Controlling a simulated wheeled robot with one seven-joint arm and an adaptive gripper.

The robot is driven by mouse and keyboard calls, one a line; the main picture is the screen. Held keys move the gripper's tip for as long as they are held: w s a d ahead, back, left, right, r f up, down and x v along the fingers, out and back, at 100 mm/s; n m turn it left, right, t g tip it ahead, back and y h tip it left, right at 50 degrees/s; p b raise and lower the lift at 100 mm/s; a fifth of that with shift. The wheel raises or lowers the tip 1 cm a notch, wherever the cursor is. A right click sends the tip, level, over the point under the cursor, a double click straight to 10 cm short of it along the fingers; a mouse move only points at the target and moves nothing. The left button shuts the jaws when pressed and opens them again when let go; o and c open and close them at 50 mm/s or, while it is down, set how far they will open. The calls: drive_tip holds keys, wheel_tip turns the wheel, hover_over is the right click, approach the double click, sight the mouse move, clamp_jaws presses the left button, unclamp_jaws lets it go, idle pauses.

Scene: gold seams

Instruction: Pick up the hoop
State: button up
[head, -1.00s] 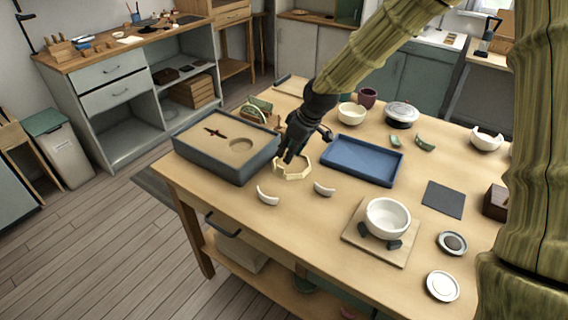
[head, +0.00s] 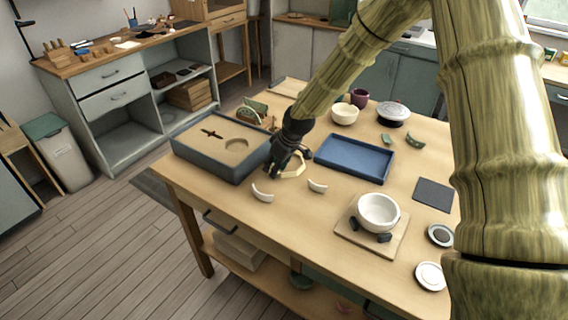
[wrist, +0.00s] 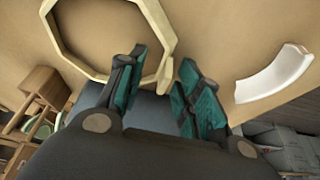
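The hoop is a pale, many-sided ring. In the head view the hoop (head: 299,170) lies on the workbench between the grey box and the blue tray, partly hidden by my gripper (head: 275,172). In the wrist view the hoop (wrist: 170,40) fills the upper left, its top cut off by the frame. My gripper (wrist: 163,62) is open there, its teal-padded fingers apart. One side of the hoop's rim shows in the gap between the fingertips. I cannot tell whether either finger touches it.
The grey sand-filled box (head: 208,165) stands close left of my gripper, and the blue tray (head: 353,160) to the right. Two white curved shards (head: 262,193) (head: 317,187) lie in front. A white bowl (head: 378,210) stands on a board farther right.

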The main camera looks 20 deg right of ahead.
drive_tip(key=shift+s, duration=0.1)
drive_tip(key=shift+a+f, duration=0.1)
drive_tip(key=shift+f, duration=0.05)
clamp_jaws()
idle(0.3)
